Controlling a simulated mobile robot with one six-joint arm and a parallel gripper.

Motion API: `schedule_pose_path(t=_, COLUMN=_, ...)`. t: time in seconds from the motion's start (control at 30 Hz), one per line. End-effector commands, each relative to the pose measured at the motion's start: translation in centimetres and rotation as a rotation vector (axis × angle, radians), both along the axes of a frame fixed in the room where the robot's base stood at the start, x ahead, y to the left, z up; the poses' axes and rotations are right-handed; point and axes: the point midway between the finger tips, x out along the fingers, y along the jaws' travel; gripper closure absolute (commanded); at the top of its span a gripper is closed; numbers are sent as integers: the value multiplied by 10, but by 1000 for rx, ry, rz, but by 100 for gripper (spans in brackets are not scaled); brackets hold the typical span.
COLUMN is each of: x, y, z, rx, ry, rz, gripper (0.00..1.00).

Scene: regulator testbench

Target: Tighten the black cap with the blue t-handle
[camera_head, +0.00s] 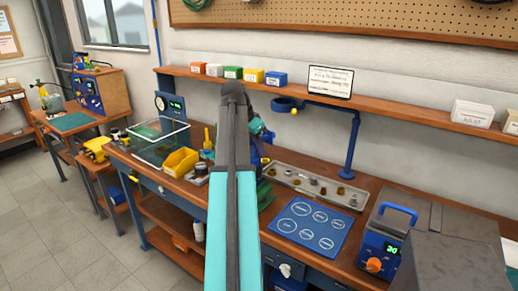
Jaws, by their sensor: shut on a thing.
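My arm rises through the middle of the head view and bends over the workbench (335,180). It hides the bench area behind it, and my gripper's fingers do not show. Only a teal and dark part of my wrist shows just right of the arm's upper end. I cannot make out the black cap or the blue t-handle. Small bits of blue and dark green show right beside my arm, but they are too small and too covered to name.
A grey tray (350,200) with small fittings and a blue mat (308,243) with white circles lie right of my arm. A yellow bin (181,162) and a clear-sided box (150,152) stand left. A blue-handled device (380,250) stands front right. A shelf (400,106) runs above.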

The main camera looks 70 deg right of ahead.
Motion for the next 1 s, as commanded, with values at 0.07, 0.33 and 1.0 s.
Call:
schedule_pose_path(t=0.07, x=0, y=0, z=1, rx=-1, ry=1, rz=-20, gripper=100)
schedule_pose_path(t=0.33, x=-1, y=0, z=0, rx=-1, ry=1, rz=-40, gripper=100)
schedule_pose_path(t=1.0, x=-3, y=1, z=2, rx=-1, ry=1, rz=-159, gripper=100)
